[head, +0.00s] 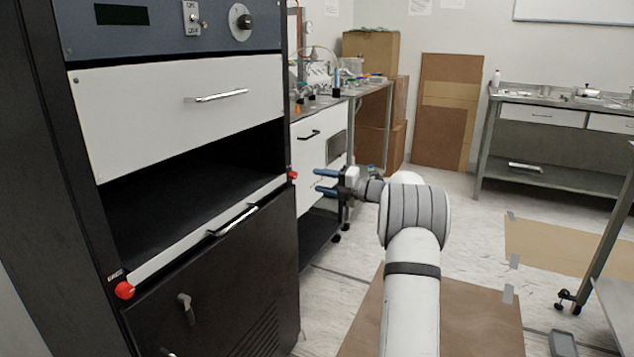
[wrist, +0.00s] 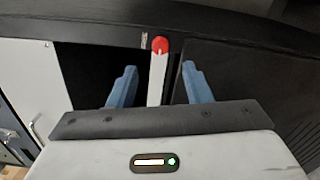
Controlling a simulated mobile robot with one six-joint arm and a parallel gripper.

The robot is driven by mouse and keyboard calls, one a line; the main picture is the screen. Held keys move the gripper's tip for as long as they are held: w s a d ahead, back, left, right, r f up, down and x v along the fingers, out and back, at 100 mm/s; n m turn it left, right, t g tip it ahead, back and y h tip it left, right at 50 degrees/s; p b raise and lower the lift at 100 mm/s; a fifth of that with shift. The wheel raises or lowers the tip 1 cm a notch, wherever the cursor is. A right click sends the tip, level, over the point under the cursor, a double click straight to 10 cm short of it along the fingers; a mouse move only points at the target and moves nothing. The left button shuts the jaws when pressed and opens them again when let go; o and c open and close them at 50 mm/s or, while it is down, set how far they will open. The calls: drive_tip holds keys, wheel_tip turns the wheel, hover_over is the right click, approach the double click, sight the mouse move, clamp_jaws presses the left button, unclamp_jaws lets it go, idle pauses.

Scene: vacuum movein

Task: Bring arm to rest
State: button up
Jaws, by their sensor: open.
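My gripper (head: 318,181) is open and empty in the head view, its two blue fingers pointing left toward the right edge of the black cabinet (head: 285,262). In the wrist view my gripper (wrist: 158,85) shows its fingers spread on either side of a white bar (wrist: 157,78) with a red end knob (wrist: 160,45). In the head view the white bar (head: 205,232) runs along the cabinet's front below an open dark slot, with a red knob at each end. The fingers look apart from the bar.
A grey panel with a dial (head: 240,17) and a white drawer (head: 180,105) are above the slot. A bench with glassware (head: 345,92) stands behind my arm. Cardboard boxes (head: 371,50) and a steel table (head: 545,148) are farther back. Brown sheets (head: 480,320) lie on the floor.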

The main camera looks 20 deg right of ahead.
drive_tip(key=shift+s+d, duration=0.1)
drive_tip(key=shift+d, duration=0.05)
drive_tip(key=a+r+m+t+h+p, duration=0.35)
drive_tip(key=r+m+h+p, duration=0.45)
drive_tip(key=r, duration=0.9)
drive_tip(key=s+a+r+m+g+h+p, duration=0.2)
drive_tip(key=s+a+r+m+h+p, duration=0.3)
drive_tip(key=r+m+p, duration=0.35)
drive_tip(key=s+a+m+g+p, duration=0.4)
drive_tip(key=s+a+p, duration=0.1)
drive_tip(key=s, duration=0.8)
drive_tip(key=s+a+f+m+g+y+p, duration=0.1)
drive_tip(key=s+a+m+g+p, duration=0.3)
drive_tip(key=s, duration=0.9)
drive_tip(key=s+a+f+m+g+p, duration=0.1)
drive_tip(key=s+a+m+g+p, duration=0.3)
drive_tip(key=s, duration=0.9)
drive_tip(key=shift+s+a+f+g+p, duration=0.25)
drive_tip(key=shift+s+a+g+p, duration=0.1)
drive_tip(key=shift+a+p, duration=0.85)
drive_tip(key=shift+c, duration=0.4)
